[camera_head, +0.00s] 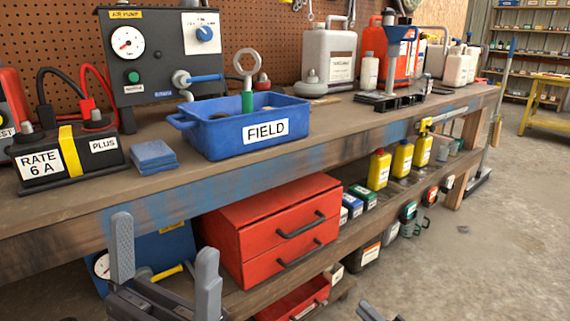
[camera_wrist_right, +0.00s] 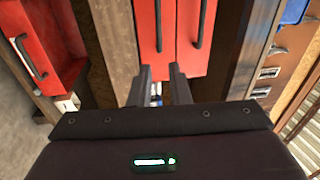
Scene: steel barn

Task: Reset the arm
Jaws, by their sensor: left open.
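My left gripper (camera_head: 165,262) is low in the head view, in front of the bench edge. Its two grey fingers stand wide apart with nothing between them. Only a small tip of my right gripper (camera_head: 370,312) shows at the bottom edge of the head view. In the right wrist view, the right gripper's (camera_wrist_right: 160,70) dark fingers are apart, with a gap between them and no held thing visible. A red drawer cabinet (camera_head: 270,228) lies beyond the grippers on the lower shelf; its red fronts also show in the wrist view (camera_wrist_right: 168,40).
The wooden bench (camera_head: 60,215) crosses the view. On it are a blue FIELD bin (camera_head: 215,138), blue cloths (camera_head: 152,156), a battery (camera_head: 60,160) and an air pump (camera_head: 160,50). Yellow bottles (camera_head: 379,170) stand on the lower shelf. Concrete floor (camera_head: 470,260) is open at right.

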